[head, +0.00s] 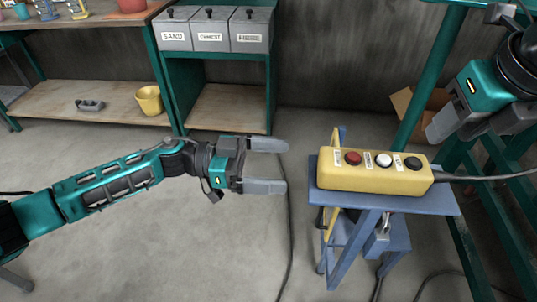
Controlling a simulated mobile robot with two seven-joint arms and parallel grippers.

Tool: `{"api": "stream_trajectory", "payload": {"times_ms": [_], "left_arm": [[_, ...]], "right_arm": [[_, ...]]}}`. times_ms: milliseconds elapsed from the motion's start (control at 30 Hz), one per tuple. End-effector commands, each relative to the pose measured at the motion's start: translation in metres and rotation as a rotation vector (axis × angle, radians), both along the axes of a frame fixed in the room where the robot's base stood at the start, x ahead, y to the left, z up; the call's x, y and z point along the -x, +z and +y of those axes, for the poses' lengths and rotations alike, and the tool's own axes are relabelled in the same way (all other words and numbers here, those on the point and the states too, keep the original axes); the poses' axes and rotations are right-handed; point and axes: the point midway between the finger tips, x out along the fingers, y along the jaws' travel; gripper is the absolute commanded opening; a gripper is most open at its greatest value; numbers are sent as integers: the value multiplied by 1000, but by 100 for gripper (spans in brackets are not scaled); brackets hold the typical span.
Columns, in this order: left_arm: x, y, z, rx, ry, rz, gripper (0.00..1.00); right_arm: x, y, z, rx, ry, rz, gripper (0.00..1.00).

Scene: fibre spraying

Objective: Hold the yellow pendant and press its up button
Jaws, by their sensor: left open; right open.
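The yellow pendant (375,181) lies on a small blue stand (435,204) right of centre. A red, a white and a black button show on its top in a row, each beside a small white label I cannot read. A dark cable leaves its right end. My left gripper (282,165) is open and empty, left of the pendant and apart from it, fingers pointing right toward it. My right gripper (434,138) is at the upper right, above and right of the pendant. It is only partly visible, and its fingertips are hard to make out.
Grey bins (213,30) labelled sand and cement stand on a green-framed shelf at the back. A yellow bucket (149,100) sits on the lower wooden shelf. A cardboard box (410,105) is behind the stand. Green posts rise at right. Cables cross the floor.

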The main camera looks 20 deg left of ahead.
Motion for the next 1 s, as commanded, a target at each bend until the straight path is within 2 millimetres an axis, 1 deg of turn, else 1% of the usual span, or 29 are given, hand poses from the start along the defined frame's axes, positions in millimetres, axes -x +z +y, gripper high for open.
{"api": "stream_trajectory", "payload": {"times_ms": [33,133,267,367,700,833,1000], "left_arm": [[-2,6,4,-6,-12,-22,100],[-4,11,5,-10,-27,-47,100],[-6,13,-6,-8,-31,-52,100],[-8,14,-22,-7,-32,-53,100],[-18,13,-87,-7,-30,-51,100],[-21,13,-105,-8,-29,-50,100],[-24,13,-118,-9,-28,-50,100]], "right_arm": [[0,0,0,0,0,0,43],[0,0,0,0,0,0,43],[0,0,0,0,0,0,43],[0,0,0,0,0,0,43],[0,0,0,0,0,0,43],[0,0,0,0,0,0,43],[0,0,0,0,0,0,43]]}}
